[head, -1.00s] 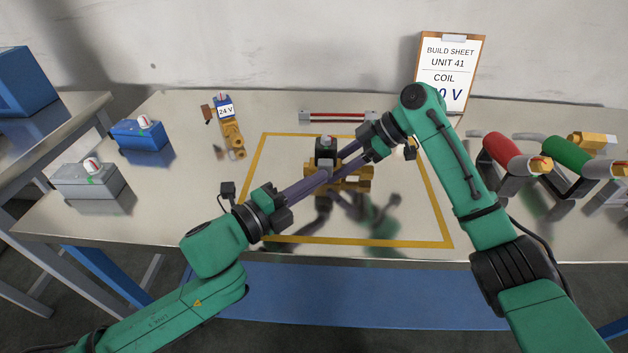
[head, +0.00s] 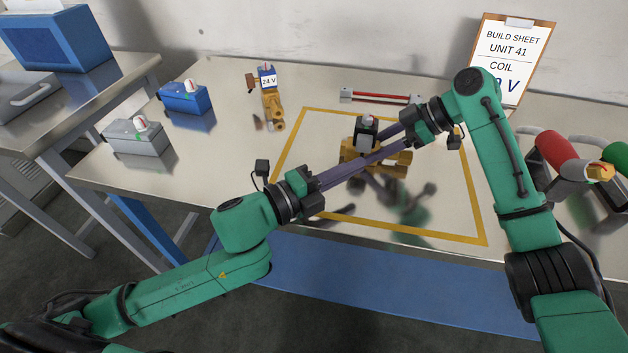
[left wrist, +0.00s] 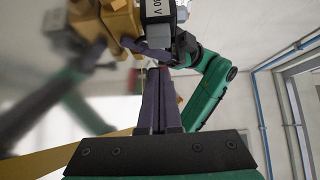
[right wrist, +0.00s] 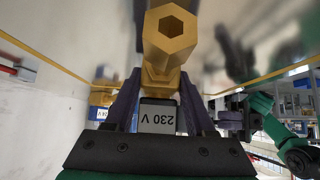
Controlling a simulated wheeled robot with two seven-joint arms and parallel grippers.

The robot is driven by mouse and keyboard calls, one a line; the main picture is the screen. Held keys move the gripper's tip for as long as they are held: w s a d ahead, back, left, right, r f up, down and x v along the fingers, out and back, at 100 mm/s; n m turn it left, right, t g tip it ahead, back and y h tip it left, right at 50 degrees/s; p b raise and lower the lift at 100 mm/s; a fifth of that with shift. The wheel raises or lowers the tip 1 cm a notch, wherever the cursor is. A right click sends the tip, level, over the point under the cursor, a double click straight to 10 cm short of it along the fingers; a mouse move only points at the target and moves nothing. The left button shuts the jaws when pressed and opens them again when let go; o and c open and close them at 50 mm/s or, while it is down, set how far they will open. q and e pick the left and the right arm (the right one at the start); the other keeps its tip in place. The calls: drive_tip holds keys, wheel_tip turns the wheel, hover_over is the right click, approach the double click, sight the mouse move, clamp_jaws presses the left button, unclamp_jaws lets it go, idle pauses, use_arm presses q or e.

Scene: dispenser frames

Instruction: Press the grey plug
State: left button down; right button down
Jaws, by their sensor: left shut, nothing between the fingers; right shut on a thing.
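A brass valve body (head: 398,162) stands inside the yellow outline. On it sits a dark grey coil block (head: 366,132) with a pale top; in the right wrist view the block (right wrist: 158,116) reads "230 V". My right gripper (right wrist: 158,100) is shut on this block, one finger on each side. My left gripper (left wrist: 157,75) is shut and empty, its fingertips close to the valve and block; I cannot tell if they touch. A grey box (head: 132,146) with a red-and-white knob (head: 140,124) stands at the left of the table.
A blue box (head: 185,99) stands behind the grey one. A brass valve with a "24 V" blue coil (head: 267,80) lies behind the outline. A red bar (head: 380,97), a build sheet (head: 512,50) and a red cylinder (head: 545,150) are further right. The table's left front is clear.

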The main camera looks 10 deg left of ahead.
use_arm(q)
drive_tip(key=v, duration=1)
drive_tip(key=shift+r, duration=0.1)
use_arm(e)
drive_tip(key=shift+r, duration=0.1)
drive_tip(key=shift+c, duration=0.8)
unclamp_jaws()
drive_tip(key=shift+d, duration=0.1)
